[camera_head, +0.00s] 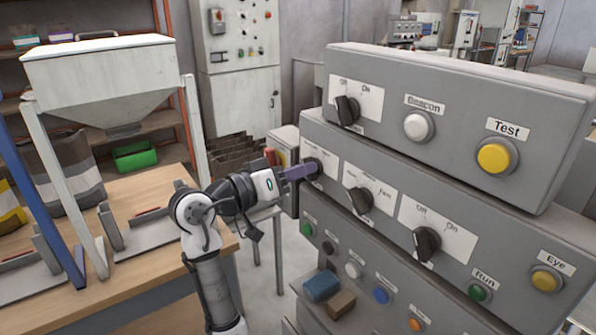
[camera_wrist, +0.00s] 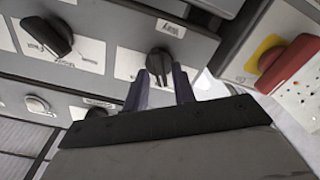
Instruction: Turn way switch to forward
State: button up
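A black rotary knob (camera_wrist: 158,62) on a white label plate is at the left end of the middle row of the grey control panel. In the head view its plate (camera_head: 331,166) shows, but the label is too small to read, so I cannot confirm that it is the way switch. My gripper (camera_head: 306,170) reaches it from the left and partly hides it. In the wrist view my gripper (camera_wrist: 161,80) has its two purple fingers apart, one on each side of the knob's handle. A gap seems to show between them; contact is unclear.
Right of it on the same row are a second knob (camera_head: 358,201) and an Off/On knob (camera_head: 427,243). A red emergency button on yellow (camera_wrist: 287,62) is close by. The wooden table (camera_head: 160,203) with the hopper (camera_head: 105,85) stands left.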

jog(key=shift+o, duration=0.5)
jog(key=b+v, duration=0.4)
jog(key=v, duration=0.9)
jog(key=shift+s+a, duration=0.25)
jog(key=shift+a, duration=0.1)
